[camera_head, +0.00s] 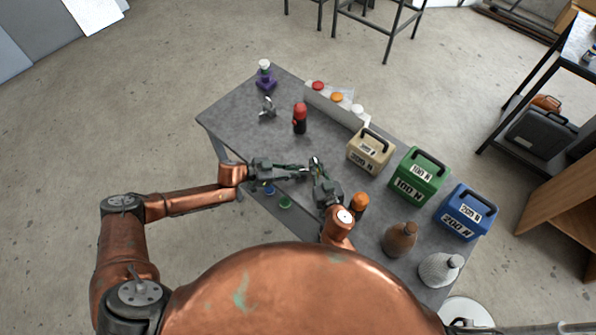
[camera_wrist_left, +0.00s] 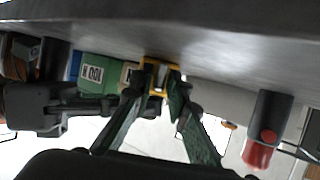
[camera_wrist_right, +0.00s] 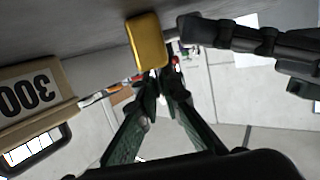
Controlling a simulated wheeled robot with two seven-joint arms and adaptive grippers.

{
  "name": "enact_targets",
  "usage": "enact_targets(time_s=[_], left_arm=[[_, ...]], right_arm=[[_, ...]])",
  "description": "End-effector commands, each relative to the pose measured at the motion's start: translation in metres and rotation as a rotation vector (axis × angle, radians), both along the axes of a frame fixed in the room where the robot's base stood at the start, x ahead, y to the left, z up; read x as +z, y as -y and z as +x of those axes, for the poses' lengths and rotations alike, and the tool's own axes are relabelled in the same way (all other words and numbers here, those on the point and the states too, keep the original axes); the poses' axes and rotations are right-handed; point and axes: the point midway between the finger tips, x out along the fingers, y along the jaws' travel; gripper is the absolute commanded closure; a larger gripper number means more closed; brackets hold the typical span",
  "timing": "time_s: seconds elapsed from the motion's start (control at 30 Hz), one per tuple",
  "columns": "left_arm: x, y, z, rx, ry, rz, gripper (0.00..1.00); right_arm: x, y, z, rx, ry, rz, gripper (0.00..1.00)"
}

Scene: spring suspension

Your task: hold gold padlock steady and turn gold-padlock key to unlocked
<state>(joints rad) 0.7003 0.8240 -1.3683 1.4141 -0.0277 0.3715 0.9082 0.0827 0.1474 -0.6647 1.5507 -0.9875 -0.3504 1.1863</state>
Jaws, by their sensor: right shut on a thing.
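The gold padlock (camera_wrist_right: 147,42) shows as a yellow block in the right wrist view, just beyond my right fingertips. It also shows in the left wrist view (camera_wrist_left: 157,63), at my left fingertips and partly hidden by them. My left gripper (camera_wrist_left: 162,78) is at the padlock with a gap between its fingers; contact is not clear. My right gripper (camera_wrist_right: 161,80) is shut at the padlock's near end, on what seems to be the key, which the fingertips hide. In the head view my left gripper (camera_head: 304,172) and right gripper (camera_head: 316,166) meet tip to tip over the table.
Beige (camera_head: 370,150), green (camera_head: 418,175) and blue (camera_head: 465,212) weight boxes stand to the right on the grey table (camera_head: 235,122). A red-topped black cylinder (camera_head: 300,120) stands behind the grippers.

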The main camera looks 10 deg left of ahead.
Motion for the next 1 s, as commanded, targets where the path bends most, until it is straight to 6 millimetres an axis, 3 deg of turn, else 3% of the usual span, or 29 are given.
enact_targets(time_s=[0.2, 0.67, 1.0], left_arm=[[0.0000, -0.0002, -0.0001, 0.000, 0.000, 0.000, 1.00], [-0.0004, -0.0001, -0.0008, 0.001, 0.021, 0.007, 1.00], [-0.0011, 0.0016, -0.0036, 0.001, 0.203, 0.074, 1.00]], right_arm=[[-0.0006, 0.0003, 0.0000, -0.001, -0.001, -0.001, 1.00], [-0.0006, 0.0005, 0.0000, -0.001, -0.001, -0.001, 1.00], [-0.0007, 0.0006, 0.0001, -0.001, -0.001, -0.001, 1.00]])
